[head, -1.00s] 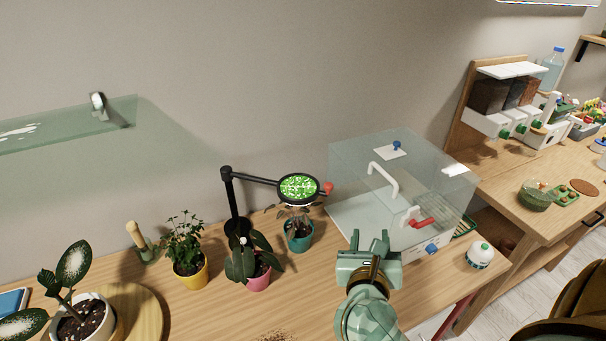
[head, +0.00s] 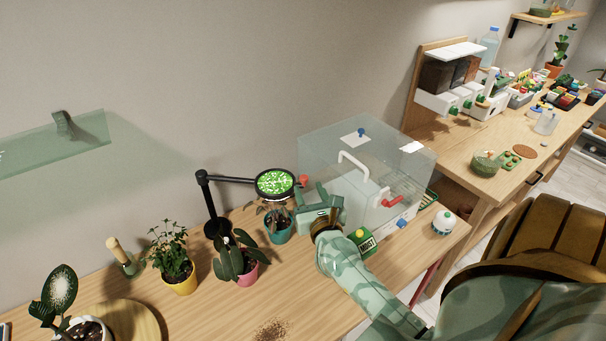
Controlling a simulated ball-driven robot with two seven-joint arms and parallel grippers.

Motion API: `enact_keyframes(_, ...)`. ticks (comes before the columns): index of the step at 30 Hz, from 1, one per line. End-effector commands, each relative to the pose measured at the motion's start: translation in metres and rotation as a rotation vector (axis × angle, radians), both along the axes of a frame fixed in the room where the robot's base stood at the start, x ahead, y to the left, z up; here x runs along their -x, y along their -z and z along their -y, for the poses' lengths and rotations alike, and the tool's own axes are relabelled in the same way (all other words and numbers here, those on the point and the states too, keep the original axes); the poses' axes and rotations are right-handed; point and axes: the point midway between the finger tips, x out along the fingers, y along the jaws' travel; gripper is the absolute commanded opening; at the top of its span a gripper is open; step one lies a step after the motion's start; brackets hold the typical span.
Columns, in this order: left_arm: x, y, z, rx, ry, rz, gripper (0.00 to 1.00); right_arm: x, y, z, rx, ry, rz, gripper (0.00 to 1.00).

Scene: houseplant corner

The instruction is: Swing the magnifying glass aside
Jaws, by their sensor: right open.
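The magnifying glass (head: 275,183) is a round lens in a black ring on a black jointed arm (head: 229,179) and post. It hangs above the teal pot (head: 278,228), whose plant sits under the lens. A red knob (head: 304,181) sticks out from the right side of the ring. My right gripper (head: 315,200) is open, just below and to the right of the red knob, in front of the clear box. I cannot tell whether it touches the knob. My left gripper is not in view.
A clear box (head: 340,140) with a white handle stands behind and right of my right gripper. A green MOST carton (head: 362,242) stands by my right forearm. Plants in a pink pot (head: 248,275) and a yellow pot (head: 180,282) stand left. The front table is mostly clear, with spilled soil (head: 272,329).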

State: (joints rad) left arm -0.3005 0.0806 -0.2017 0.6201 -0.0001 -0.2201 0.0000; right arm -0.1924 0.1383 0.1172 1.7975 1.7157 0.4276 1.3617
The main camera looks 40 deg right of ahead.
Motion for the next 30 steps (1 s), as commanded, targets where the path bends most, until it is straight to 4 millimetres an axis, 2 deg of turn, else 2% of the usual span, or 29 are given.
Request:
enact_keyframes(3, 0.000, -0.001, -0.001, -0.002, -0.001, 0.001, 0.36, -0.025, -0.001, 0.012, 0.003, 0.001, 0.001, 0.41)
enact_keyframes(9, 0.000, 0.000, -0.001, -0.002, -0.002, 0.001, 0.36, -0.050, 0.000, 0.024, 0.000, 0.001, 0.000, 0.41)
enact_keyframes(20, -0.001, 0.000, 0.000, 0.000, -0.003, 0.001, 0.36, -0.057, 0.000, 0.028, 0.001, 0.000, 0.000, 0.41)
enact_keyframes(21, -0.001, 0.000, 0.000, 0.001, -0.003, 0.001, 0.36, -0.057, 0.000, 0.028, 0.001, 0.000, 0.000, 0.38)
enact_keyframes(25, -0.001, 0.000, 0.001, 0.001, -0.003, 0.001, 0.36, -0.057, 0.000, 0.027, 0.001, 0.001, 0.000, 0.02)
enact_keyframes(30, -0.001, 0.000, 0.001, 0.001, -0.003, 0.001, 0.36, -0.056, 0.001, 0.027, 0.001, 0.002, 0.000, 0.00)
